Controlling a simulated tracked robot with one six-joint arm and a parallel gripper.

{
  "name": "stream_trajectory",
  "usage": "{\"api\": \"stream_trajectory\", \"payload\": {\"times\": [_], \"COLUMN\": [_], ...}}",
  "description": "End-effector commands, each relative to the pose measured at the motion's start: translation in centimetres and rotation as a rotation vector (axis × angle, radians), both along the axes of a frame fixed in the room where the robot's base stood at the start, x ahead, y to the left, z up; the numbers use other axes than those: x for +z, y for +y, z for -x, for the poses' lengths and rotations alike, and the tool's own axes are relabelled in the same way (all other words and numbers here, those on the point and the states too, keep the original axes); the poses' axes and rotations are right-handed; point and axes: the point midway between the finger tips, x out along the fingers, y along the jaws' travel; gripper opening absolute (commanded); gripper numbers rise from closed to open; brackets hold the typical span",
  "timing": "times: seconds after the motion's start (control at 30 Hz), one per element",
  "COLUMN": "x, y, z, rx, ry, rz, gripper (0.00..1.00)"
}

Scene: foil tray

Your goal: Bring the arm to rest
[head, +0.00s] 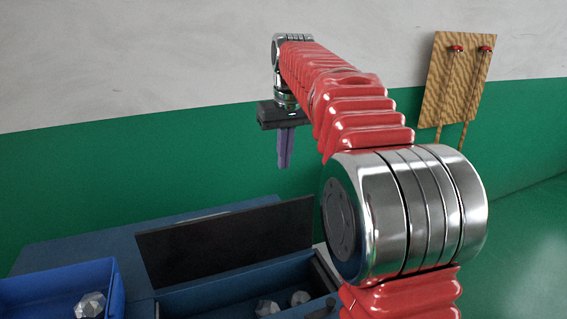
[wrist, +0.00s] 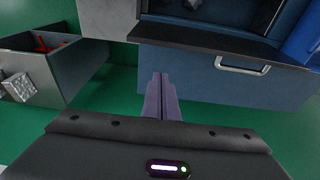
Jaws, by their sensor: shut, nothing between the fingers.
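My gripper (head: 285,165) hangs from the end of my red arm with its purple fingers pointing down. It is shut and empty, held in the air above and behind the blue bench. In the wrist view the two purple fingers (wrist: 162,76) lie side by side, touching nothing.
A blue bench (head: 85,245) carries a blue bin (head: 115,285) with a crumpled foil lump (head: 90,305), and an open box with a raised dark lid (head: 225,245) holding foil lumps (head: 267,307). The wrist view shows a drawer handle (wrist: 242,66) and a grey container (wrist: 60,88).

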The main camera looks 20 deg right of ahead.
Motion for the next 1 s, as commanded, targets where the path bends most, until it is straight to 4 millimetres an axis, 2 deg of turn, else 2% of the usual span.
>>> {"api": "stream_trajectory", "payload": {"times": [0.37,0.53,0.67,1.0], "x": [0.0,0.1,0.3,0.1], "y": [0.0,0.3,1.0,3.5], "z": [0.0,0.6,2.0,7.3], "rx": [-0.001,-0.001,-0.001,-0.002], "ry": [0.0,-0.007,-0.022,-0.078], "rz": [0.0,0.002,0.004,0.011], "gripper": [0.0,0.0,0.0,0.0]}}
